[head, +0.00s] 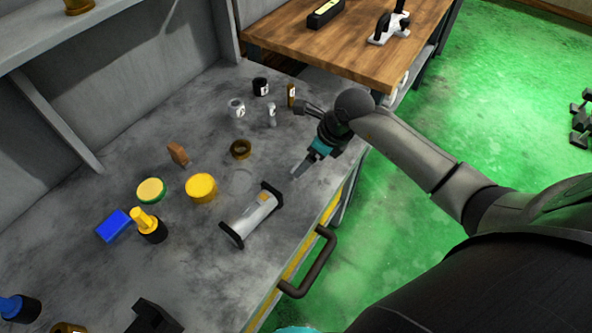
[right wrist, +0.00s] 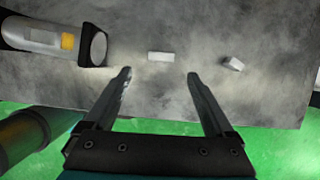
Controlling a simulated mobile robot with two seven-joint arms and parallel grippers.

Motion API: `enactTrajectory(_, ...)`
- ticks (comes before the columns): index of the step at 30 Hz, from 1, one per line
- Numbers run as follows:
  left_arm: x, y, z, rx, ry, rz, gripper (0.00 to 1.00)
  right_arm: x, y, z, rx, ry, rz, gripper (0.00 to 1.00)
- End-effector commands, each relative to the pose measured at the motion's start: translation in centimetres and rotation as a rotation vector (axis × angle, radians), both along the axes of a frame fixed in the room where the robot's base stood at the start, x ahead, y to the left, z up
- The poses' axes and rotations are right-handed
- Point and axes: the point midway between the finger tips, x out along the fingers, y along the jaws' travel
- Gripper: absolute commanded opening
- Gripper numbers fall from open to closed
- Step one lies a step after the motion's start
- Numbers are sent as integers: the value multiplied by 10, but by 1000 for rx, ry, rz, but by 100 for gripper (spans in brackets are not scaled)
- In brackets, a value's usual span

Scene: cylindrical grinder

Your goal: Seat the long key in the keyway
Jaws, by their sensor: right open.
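The grey shaft (head: 252,217) lies between two black end pieces at the bench's front edge; its end also shows at the upper left of the right wrist view (right wrist: 35,38). It has an orange patch (right wrist: 68,41); I cannot make out the keyway. A longer pale bar, likely the long key (right wrist: 160,57), lies flat on the bench. A shorter pale block (right wrist: 232,63) lies to its right. My right gripper (head: 297,173) is open and empty; in the right wrist view its fingertips (right wrist: 159,75) straddle the bar's line, just short of it. My left gripper is not in view.
A brass ring (head: 241,149), yellow tub (head: 201,188), green-rimmed tub (head: 151,190), blue block (head: 114,226) and several small containers stand on the grey bench. A dark handle (head: 312,265) sticks out from its front. A wooden table (head: 340,45) stands behind.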

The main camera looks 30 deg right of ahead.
Motion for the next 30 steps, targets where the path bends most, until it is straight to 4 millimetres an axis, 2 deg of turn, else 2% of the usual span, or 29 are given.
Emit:
enactTrajectory(8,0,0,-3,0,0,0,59,8,6,-15,3,0,-1,89)
enactTrajectory(18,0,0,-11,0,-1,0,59,24,15,-49,1,0,0,89)
enactTrajectory(27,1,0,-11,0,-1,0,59,26,15,-51,1,-2,1,89)
enactTrajectory(30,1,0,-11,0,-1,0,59,26,15,-51,0,-1,1,78)
